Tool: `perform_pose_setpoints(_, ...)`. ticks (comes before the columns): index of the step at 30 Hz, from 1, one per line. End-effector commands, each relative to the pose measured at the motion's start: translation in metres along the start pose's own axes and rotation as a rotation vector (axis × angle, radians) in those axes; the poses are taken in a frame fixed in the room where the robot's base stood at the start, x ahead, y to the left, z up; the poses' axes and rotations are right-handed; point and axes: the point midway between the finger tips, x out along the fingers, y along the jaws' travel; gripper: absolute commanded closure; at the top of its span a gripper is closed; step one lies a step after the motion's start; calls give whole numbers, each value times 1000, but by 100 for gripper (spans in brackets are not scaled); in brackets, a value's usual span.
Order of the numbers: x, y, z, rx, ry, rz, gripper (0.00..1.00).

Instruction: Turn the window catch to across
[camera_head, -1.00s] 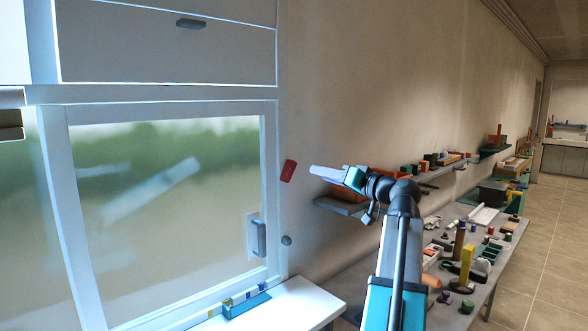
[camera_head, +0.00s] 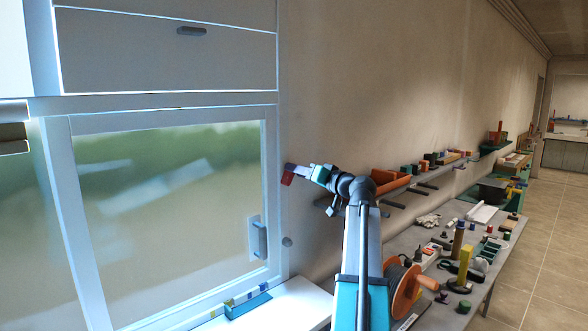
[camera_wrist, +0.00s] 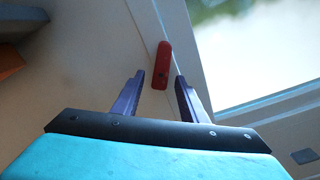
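A red bar (camera_head: 288,175), which I take for the window catch, is on the wall side just right of the window frame. It stands closer to upright than level, slightly tilted. In the wrist view the red bar (camera_wrist: 162,62) has a dark spot on its face. My gripper (camera_head: 298,171) is at the bar and overlaps it in the head view. In the wrist view my gripper (camera_wrist: 160,80) is open, with one finger on each side of the bar's near end. I cannot tell whether either finger touches it.
A grey handle (camera_head: 259,238) is on the window frame's right side, with a round grey knob (camera_head: 287,241) beside it. A white sill (camera_head: 290,305) lies below. To the right are a wall shelf with an orange tray (camera_head: 391,182) and a cluttered bench with an orange reel (camera_head: 403,291).

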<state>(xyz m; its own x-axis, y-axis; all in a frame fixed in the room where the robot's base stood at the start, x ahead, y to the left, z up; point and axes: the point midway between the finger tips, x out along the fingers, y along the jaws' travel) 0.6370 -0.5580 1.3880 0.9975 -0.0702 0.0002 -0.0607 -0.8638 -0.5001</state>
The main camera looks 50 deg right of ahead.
Motion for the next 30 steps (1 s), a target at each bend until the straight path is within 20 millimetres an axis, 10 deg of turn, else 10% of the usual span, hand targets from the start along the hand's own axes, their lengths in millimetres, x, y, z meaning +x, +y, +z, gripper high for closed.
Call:
perform_pose_setpoints(15, 15, 0, 0, 0, 0, 1, 61)
perform_pose_setpoints(23, 15, 0, 0, 0, 0, 1, 100)
perform_pose_setpoints(30, 16, -3, 2, 9, -3, -3, 100)
